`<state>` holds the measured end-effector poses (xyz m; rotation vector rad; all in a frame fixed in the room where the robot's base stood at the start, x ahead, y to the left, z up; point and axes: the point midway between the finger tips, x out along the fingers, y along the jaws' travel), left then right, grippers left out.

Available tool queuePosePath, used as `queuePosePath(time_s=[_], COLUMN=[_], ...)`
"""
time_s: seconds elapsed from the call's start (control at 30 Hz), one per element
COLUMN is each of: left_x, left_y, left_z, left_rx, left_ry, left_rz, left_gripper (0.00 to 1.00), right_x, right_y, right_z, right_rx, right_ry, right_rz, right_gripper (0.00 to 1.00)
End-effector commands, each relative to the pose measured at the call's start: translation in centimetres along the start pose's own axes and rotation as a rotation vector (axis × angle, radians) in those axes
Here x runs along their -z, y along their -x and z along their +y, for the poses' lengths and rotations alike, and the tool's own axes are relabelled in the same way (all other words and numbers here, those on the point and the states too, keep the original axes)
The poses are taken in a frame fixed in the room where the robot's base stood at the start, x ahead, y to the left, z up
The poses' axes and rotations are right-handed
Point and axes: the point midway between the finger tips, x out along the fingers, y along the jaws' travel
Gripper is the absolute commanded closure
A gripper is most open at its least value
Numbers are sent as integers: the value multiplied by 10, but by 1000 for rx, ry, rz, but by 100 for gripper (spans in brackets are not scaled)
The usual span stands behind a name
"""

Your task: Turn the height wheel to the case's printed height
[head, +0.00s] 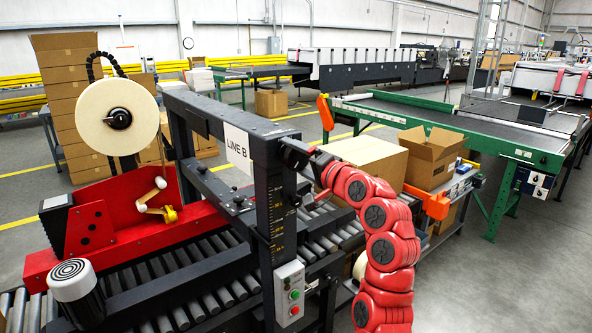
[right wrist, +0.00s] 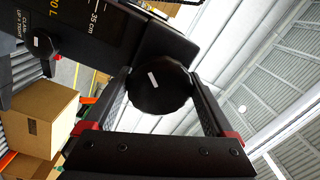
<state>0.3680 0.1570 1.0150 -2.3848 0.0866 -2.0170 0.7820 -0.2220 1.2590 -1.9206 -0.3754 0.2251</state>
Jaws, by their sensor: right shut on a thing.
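The height wheel (right wrist: 158,92) is a dark round knob with a white mark, in the middle of the right wrist view. My right gripper (right wrist: 161,78) has one finger on each side of it and is shut on it. In the head view my right gripper (head: 290,152) is at the top of the dark column (head: 268,200) with the yellow height scale, and the wheel is mostly hidden. A "35 cm" mark shows on the scale (right wrist: 92,20) in the wrist view; the pointer reading cannot be told. A closed cardboard case (head: 368,153) stands behind my right arm; its printed height is not readable.
A clamp lever (right wrist: 43,43) sits beside the scale. The red taping head with its tape roll (head: 117,117) stands left over the roller conveyor (head: 190,290). A button box (head: 289,293) hangs on the column.

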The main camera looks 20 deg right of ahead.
Motion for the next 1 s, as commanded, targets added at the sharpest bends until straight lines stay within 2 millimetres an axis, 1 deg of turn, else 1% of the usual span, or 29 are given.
queuePosePath(time_s=[0.03, 0.5, 0.8, 1.0], left_x=[-2, -10, -15, -17], left_y=[12, 62, 88, 99], left_z=[1, 3, 4, 5], left_rx=[0, 0, 0, 0], left_ry=[0, 0, 0, 0], left_rz=[0, 0, 0, 0], left_gripper=[50, 50, 50, 50], right_x=[-2, -2, -2, 0], right_y=[0, 0, 0, 0], right_z=[6, 8, 6, 6], right_rx=[-2, -9, -10, -14], right_ry=[46, 490, 761, 905], right_rz=[-1, -16, -23, -28], right_gripper=[67, 67, 67, 67])
